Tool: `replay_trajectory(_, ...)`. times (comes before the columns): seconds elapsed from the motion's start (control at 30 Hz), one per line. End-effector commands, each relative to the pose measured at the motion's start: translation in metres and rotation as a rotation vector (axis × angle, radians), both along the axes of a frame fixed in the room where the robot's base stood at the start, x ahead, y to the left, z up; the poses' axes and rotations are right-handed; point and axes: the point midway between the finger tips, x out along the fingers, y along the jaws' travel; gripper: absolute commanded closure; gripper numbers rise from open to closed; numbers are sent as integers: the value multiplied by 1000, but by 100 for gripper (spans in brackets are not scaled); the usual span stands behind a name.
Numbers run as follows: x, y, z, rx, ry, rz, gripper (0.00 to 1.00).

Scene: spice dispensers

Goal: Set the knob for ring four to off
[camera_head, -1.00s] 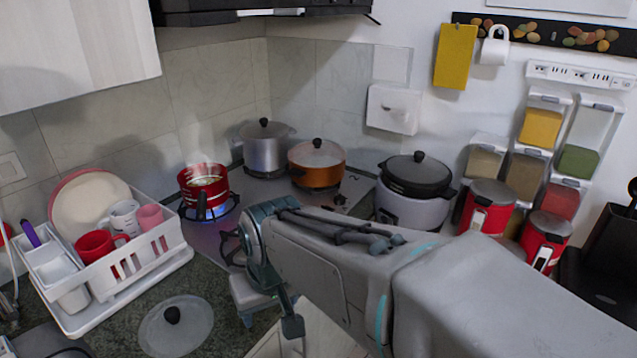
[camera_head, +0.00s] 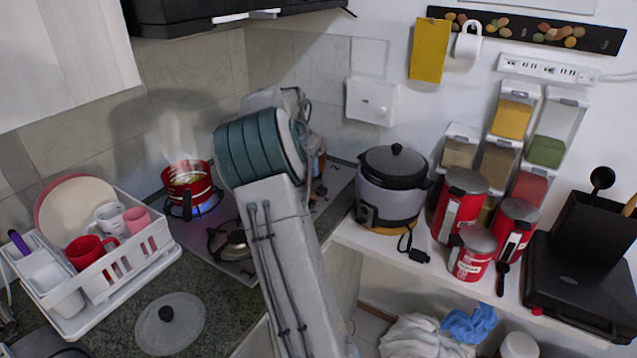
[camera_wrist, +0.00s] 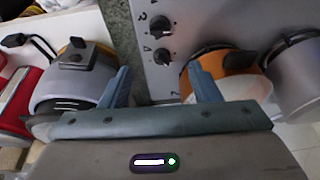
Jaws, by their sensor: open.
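The metal cooktop (camera_head: 190,236) is partly hidden by my arm in the head view. In the wrist view, two dark round knobs (camera_wrist: 161,24) (camera_wrist: 162,56) sit one above the other on the cooktop panel. Small dark markings stand beside them, and the lower knob's mark looks like a 4. My gripper (camera_wrist: 162,85) is open and empty, with its fingers apart and the lower knob between and just beyond the tips. I cannot tell whether it touches. A blue flame (camera_head: 205,208) burns under the steaming red pot (camera_head: 188,182).
In the wrist view, the orange pot (camera_wrist: 235,62) is close to the right finger and the rice cooker (camera_wrist: 80,75) close to the left. A silver pot (camera_wrist: 298,62) is farther right. A dish rack (camera_head: 120,268) and a glass lid (camera_head: 170,325) stand left in the head view.

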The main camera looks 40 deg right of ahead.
Motion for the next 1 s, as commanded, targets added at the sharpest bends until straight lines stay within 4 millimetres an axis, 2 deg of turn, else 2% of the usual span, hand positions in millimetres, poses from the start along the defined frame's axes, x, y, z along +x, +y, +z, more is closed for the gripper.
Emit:
replay_trajectory(0.03, 9, -13, -3, -24, 6, -27, 43)
replay_trajectory(0.1, 18, -25, -7, -50, 8, -56, 43)
replay_trajectory(0.2, 27, -36, -11, -75, 8, -85, 43)
replay_trajectory(0.47, 34, -48, -25, -94, 10, -106, 43)
replay_trajectory(1.0, 44, -86, -119, -93, 11, -104, 43)
